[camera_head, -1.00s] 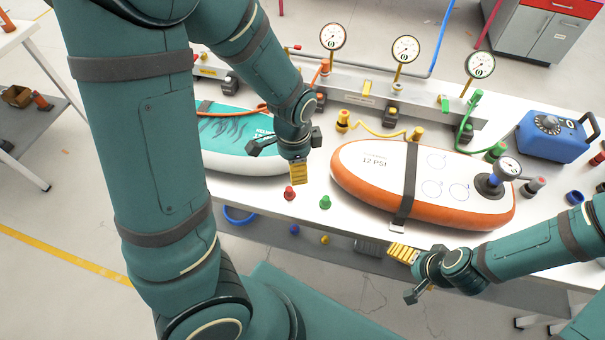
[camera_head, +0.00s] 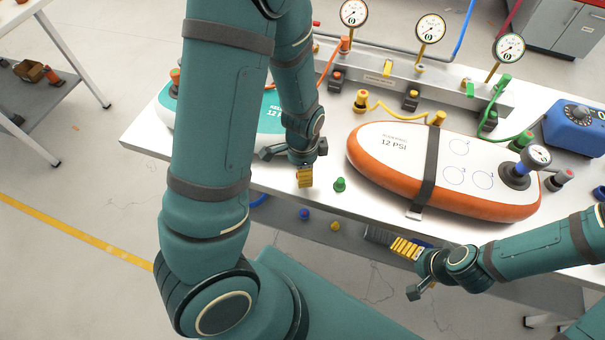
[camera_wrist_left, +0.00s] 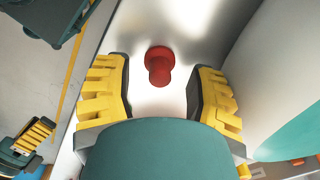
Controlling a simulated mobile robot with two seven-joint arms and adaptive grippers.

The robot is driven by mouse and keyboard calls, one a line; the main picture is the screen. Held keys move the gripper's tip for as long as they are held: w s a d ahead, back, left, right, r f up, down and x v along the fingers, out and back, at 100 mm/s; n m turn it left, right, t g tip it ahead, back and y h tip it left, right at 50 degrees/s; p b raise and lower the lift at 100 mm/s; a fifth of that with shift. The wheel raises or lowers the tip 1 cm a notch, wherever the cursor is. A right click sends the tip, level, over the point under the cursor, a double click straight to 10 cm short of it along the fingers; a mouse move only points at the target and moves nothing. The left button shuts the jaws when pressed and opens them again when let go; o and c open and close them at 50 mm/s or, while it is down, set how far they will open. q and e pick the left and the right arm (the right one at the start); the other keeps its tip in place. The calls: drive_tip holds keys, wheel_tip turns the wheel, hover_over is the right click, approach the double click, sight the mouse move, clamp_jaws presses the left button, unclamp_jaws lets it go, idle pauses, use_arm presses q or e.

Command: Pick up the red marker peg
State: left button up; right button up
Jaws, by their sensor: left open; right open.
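The red marker peg (camera_wrist_left: 159,66) stands on the white table (camera_wrist_left: 172,104) in the left wrist view, between the two yellow-padded fingers of my left gripper (camera_wrist_left: 160,80). The fingers are open, with a gap on each side of the peg. In the head view my left gripper (camera_head: 300,172) is low over the table's front edge and hides the red peg. A green peg (camera_head: 340,185) stands just right of it. My right gripper (camera_head: 409,270) is open and empty in front of the table edge.
An orange-rimmed board (camera_head: 400,185) lies to the right of my left gripper, and a teal board (camera_head: 262,138) lies behind it. Gauges (camera_head: 430,28) and hoses line the back. A blue pump box (camera_head: 575,128) stands at the right.

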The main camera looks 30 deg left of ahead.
use_arm(q)
drive_tip(key=shift+f, duration=0.6)
clamp_jaws()
